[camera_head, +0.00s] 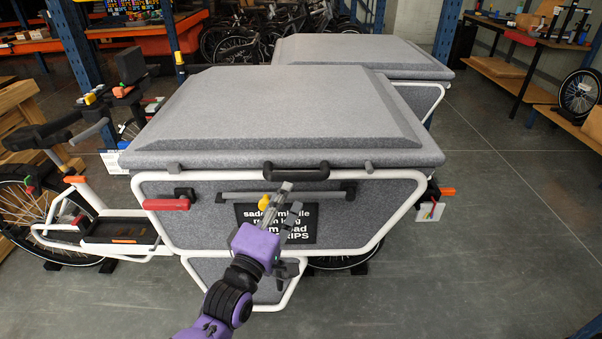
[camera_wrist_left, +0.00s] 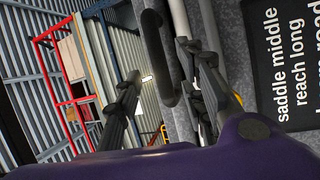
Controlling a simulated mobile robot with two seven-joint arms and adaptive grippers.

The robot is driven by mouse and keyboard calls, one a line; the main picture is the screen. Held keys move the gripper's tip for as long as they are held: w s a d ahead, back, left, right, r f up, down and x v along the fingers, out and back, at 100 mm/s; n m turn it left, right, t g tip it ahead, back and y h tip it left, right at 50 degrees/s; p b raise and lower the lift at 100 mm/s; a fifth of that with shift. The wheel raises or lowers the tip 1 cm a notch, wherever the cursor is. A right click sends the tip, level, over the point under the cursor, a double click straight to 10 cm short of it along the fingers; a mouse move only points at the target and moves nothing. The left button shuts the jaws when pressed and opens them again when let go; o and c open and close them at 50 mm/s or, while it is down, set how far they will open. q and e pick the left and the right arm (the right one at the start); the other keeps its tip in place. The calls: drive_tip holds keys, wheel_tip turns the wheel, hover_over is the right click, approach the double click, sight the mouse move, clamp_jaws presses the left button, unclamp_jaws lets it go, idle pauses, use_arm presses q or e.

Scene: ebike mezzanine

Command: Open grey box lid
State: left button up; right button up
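The grey box (camera_head: 225,227) is a speckled cargo box in a white frame on a bike. Its grey lid (camera_head: 270,105) lies flat and closed on top. A black handle (camera_head: 297,173) sits on the lid's front edge; it also shows in the left wrist view (camera_wrist_left: 152,50). My left gripper (camera_head: 284,200) is in front of the box, just below the handle, over the black text label (camera_head: 300,224). In the left wrist view its two fingers are apart, with the handle's end ahead between them. I cannot tell whether they touch it. My right gripper is out of view.
A red lever (camera_head: 166,204) sticks out at the box's front left, and a grey bar (camera_head: 225,197) runs below the lid. A second grey-lidded box (camera_head: 360,50) stands behind. Workbenches flank the scene; the floor at the right is clear.

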sight(296, 177)
use_arm(q)
drive_tip(key=shift+w+d+r+n, duration=0.1)
drive_tip(key=shift+r+n, duration=0.2)
drive_tip(key=shift+n, duration=0.1)
drive_tip(key=x, duration=0.7)
drive_tip(key=shift+w+f+p, duration=0.1)
drive_tip(key=shift+p, duration=0.2)
drive_tip(key=shift+c, duration=0.3)
clamp_jaws()
